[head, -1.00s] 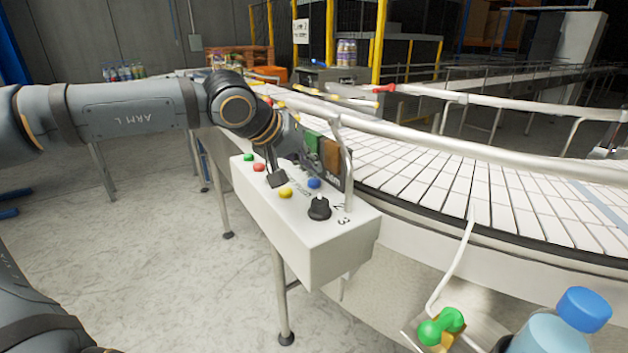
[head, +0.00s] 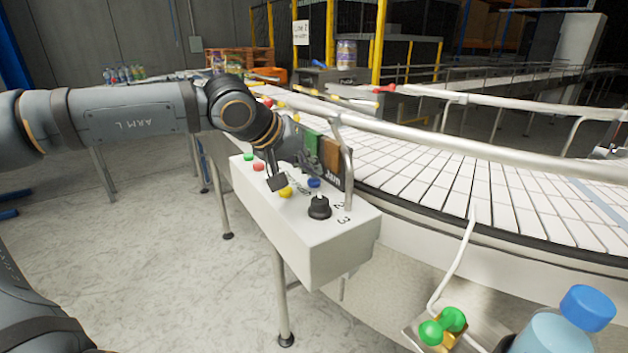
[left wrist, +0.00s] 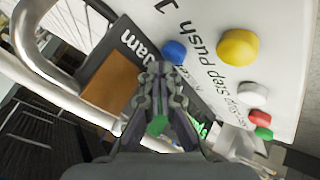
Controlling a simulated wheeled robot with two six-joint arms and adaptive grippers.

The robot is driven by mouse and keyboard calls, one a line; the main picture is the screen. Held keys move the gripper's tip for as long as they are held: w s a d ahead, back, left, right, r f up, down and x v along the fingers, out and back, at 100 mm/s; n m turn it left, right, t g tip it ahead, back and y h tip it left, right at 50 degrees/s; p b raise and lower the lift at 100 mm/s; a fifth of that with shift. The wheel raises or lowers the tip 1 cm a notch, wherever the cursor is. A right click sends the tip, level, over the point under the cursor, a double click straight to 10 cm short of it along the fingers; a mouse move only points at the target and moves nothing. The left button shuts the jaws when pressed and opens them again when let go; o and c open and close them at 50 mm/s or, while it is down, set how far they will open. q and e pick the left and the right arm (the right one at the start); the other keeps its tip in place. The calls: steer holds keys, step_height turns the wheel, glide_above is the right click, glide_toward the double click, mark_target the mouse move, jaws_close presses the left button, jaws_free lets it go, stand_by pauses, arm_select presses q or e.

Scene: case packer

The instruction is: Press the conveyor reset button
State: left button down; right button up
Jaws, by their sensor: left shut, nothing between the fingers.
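The white control box (head: 310,245) beside the conveyor carries a green button (head: 249,157), a red button (head: 258,167), a yellow button (head: 287,192), a blue button (head: 314,183) and a black knob (head: 319,207). The left wrist view also shows a white button (left wrist: 252,88), hidden in the head view. My left gripper (head: 276,184) is shut and empty, pointing down over the box and partly covering the yellow button. In the left wrist view its fingertips (left wrist: 160,70) appear close to the blue button (left wrist: 173,52); contact cannot be told.
A sign panel with green and brown plates and "Jam" lettering (head: 333,176) stands behind the buttons. The conveyor (head: 450,190) and its metal rail run close behind. A blue-capped bottle (head: 560,325) is at bottom right. Floor on the left is clear.

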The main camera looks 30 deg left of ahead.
arm_select(q)
steer(key=shift+f+b, duration=0.5)
steer(key=shift+f, duration=0.05)
stand_by(0.4)
steer(key=shift+r, duration=0.1)
steer(key=shift+r+p, duration=0.85)
steer(key=shift+p, duration=0.2)
step_height(320, 180, up, 5)
steer(key=p, duration=0.5)
steer(key=shift+r, duration=0.15)
steer(key=shift+a, duration=0.1)
stand_by(1.0)
